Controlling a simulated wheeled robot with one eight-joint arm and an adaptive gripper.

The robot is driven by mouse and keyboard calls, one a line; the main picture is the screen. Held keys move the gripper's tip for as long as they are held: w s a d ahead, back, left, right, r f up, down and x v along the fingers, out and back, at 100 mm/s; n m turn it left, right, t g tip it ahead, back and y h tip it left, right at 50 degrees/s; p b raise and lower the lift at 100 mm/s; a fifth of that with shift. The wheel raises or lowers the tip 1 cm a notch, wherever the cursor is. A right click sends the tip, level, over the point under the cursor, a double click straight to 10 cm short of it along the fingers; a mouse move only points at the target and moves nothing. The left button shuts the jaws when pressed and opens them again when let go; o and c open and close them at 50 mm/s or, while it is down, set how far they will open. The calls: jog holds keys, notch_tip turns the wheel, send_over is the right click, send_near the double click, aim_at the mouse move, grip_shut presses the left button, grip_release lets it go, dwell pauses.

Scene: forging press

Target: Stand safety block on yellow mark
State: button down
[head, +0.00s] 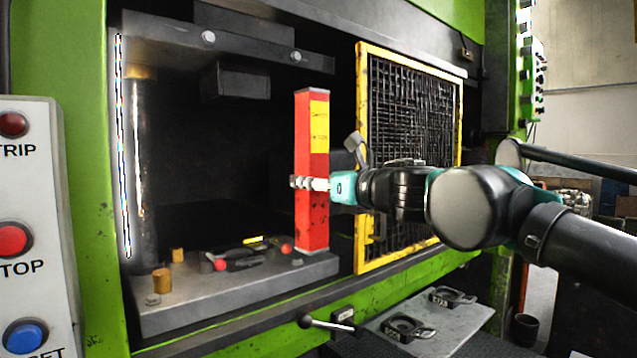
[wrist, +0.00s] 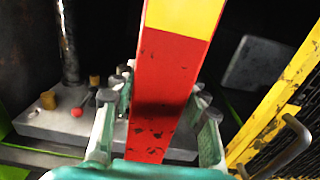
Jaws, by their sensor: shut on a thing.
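The safety block is a tall red bar (head: 311,205) with a yellow label near its top, upright or nearly so in the head view. My gripper (head: 310,183) is shut on it around its middle. In the wrist view the block (wrist: 160,95) stands between the two fingers, its lower end hidden by the gripper. In the head view its lower end is over the right part of the grey press bed (head: 230,297); I cannot tell whether it touches. A small yellow strip (head: 253,240), probably the mark, shows on the bed left of the block, behind dark tools.
Red-knobbed dark tools (head: 240,258) and brass pegs (head: 161,281) are on the bed. A yellow-framed mesh guard (head: 361,150) stands close right of the block. The upper ram (head: 235,80) hangs above. A black-handled lever (head: 325,324) projects at the front.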

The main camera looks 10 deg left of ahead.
jog(key=w+a+f, duration=0.3)
jog(key=w+a, duration=0.7)
jog(key=w, duration=0.1)
jog(key=w+a+f, duration=0.3)
jog(key=w+a, duration=0.7)
jog(key=w, duration=0.2)
jog(key=shift+a+f, duration=0.25)
dwell(1.5)
jog(key=shift+d+f, duration=0.1)
jog(key=shift+f, duration=0.2)
dwell(1.1)
jog(key=c, duration=0.7)
grip_release()
jog(key=shift+c, duration=0.2)
jog(key=shift+f, duration=0.1)
jog(key=v, duration=1.2)
